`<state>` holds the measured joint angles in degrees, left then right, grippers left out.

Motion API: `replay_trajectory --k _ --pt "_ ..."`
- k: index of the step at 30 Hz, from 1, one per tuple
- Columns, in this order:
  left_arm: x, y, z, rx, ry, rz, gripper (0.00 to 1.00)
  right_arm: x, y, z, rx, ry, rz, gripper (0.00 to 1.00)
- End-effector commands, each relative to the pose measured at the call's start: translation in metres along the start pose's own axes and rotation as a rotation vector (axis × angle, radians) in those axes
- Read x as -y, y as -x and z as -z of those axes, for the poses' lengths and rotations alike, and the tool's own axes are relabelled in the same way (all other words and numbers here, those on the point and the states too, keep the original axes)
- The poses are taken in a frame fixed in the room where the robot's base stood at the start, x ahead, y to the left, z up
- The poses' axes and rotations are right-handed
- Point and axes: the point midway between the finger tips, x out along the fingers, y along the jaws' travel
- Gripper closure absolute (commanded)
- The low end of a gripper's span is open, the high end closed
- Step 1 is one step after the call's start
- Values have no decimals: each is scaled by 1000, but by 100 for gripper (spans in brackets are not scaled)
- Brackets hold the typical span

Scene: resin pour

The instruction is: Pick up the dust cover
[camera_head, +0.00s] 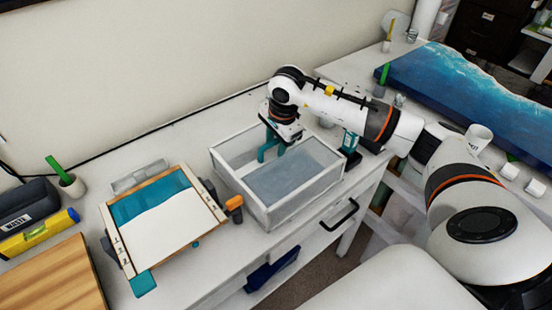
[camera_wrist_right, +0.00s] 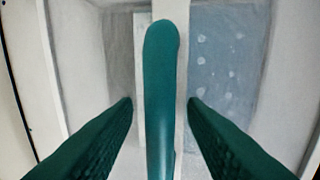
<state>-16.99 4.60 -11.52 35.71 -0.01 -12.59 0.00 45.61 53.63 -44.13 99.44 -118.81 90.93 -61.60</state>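The dust cover (camera_head: 300,206) is a white-framed box with greyish see-through panes, standing on the white table in the middle of the head view. In the right wrist view, its teal handle bar (camera_wrist_right: 160,90) runs up the middle over a white strip. My right gripper (camera_head: 272,148) reaches down over the cover. In the right wrist view, its two fingers (camera_wrist_right: 160,103) are open, one on each side of the handle, with visible gaps on both sides. What lies under the panes is unclear. My left gripper is out of view.
A wooden-edged board with teal and white resin (camera_head: 165,215) lies just left of the cover, with an orange-handled clamp (camera_head: 233,205) between. A yellow tool (camera_head: 40,233) and waste box (camera_head: 28,203) are far left. A blue resin slab (camera_head: 465,90) lies at right.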

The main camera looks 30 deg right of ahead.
Motion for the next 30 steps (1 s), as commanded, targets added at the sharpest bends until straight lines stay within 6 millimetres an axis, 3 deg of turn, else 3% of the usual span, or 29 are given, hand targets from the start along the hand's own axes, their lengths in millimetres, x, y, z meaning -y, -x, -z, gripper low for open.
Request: replay_trajectory --k 1,8,23,30 --pt "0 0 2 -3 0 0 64 0 0 0 0 0 0 65" --pt "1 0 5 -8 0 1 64 0 0 0 0 0 0 100" --pt "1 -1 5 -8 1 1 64 -1 4 0 -1 -1 -3 100" --pt "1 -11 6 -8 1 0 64 -7 28 0 -1 -1 -8 100"
